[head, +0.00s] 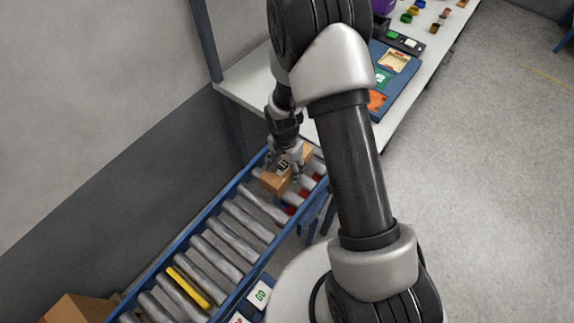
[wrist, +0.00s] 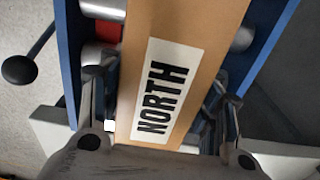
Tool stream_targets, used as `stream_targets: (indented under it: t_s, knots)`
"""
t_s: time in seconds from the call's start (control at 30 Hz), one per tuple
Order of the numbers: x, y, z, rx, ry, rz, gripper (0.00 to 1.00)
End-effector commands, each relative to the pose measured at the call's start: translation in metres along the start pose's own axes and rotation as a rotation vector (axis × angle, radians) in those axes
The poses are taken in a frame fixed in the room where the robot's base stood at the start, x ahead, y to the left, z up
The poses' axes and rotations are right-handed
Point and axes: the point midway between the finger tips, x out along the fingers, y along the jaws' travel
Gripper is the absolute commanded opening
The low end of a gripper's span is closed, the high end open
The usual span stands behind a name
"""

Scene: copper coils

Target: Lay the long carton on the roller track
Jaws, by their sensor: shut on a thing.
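The long carton (head: 272,182) is brown cardboard and lies at the far end of the roller track (head: 230,235), below my gripper (head: 286,168). In the wrist view the carton (wrist: 207,28) bears a white label reading NORTH and runs between both fingers of my gripper (wrist: 160,95), which is shut on it. The carton is over the rollers, roughly along the track between its blue side rails. I cannot tell whether it rests on the rollers or hangs just above them. My fingers hide part of it in the head view.
A white table (head: 240,83) adjoins the far end of the track, with a blue board (head: 408,75) on it. One roller is yellow (head: 188,287). Another carton (head: 75,308) stands at the lower left. The near rollers are bare.

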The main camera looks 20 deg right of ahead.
Motion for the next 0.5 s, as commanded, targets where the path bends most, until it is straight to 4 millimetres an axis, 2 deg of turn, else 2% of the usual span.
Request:
stream_targets:
  t_s: [0.17, 0.2, 0.5]
  knots:
    - [0.0016, -0.0003, -0.0001, 0.000, 0.001, -0.001, 0.23]
    - [0.0015, -0.0003, -0.0001, 0.000, 0.000, -0.001, 0.59]
    - [0.0014, -0.0001, 0.0000, 0.000, 0.000, 0.000, 0.79]
